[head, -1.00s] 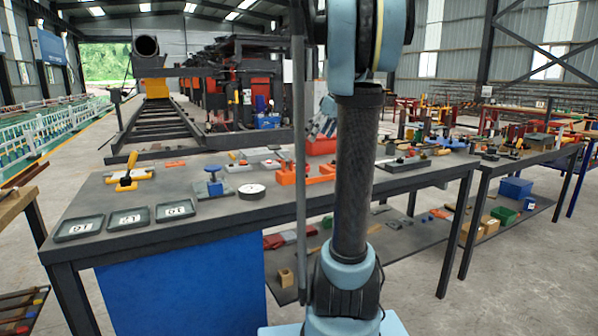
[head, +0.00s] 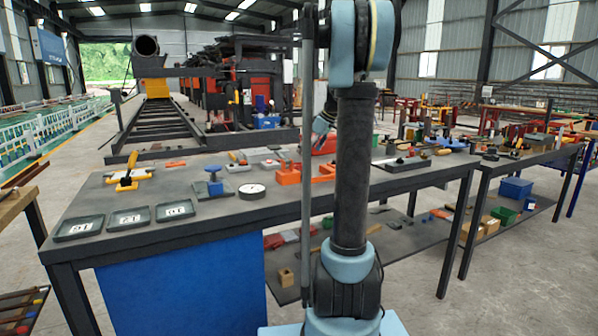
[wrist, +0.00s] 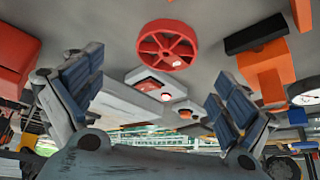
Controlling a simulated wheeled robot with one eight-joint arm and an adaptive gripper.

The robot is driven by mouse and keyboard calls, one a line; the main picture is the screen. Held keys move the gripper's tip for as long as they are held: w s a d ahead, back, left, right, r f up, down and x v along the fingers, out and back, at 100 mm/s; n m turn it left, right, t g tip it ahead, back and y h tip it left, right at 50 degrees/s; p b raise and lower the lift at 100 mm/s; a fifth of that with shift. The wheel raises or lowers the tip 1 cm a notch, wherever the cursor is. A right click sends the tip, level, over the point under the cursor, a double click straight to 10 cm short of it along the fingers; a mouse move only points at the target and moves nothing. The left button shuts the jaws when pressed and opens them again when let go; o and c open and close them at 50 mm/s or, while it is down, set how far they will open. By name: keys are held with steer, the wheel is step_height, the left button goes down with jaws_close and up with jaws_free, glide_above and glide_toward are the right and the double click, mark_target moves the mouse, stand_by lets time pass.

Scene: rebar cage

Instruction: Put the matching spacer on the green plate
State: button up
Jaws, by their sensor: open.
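My gripper (head: 322,124) is above the far side of the long dark table in the head view, partly hidden behind my arm. In the wrist view my gripper (wrist: 156,100) is open, with its two blue-padded fingers spread and nothing between them. A red spoked wheel-shaped piece, perhaps a spacer (wrist: 167,45), lies on the grey surface beyond the fingertips, apart from them. I cannot make out a green plate in either view, nor tell which spacer matches.
Three labelled trays (head: 130,218) line the table's front left edge. A blue-handled tool (head: 214,185), a white dial (head: 252,191) and an orange block (head: 288,174) stand nearby. The wrist view shows a black block (wrist: 256,34) and an orange block (wrist: 268,70) at right.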

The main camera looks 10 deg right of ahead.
mark_target(300, 165)
steer(key=shift+s+x, duration=0.2)
steer(key=shift+x, duration=1.45)
steer(key=shift+s+x, duration=0.2)
steer(key=shift+x, duration=1.5)
steer(key=c, duration=1.1)
step_height(300, 165, up, 10)
steer(key=shift+f, duration=0.1)
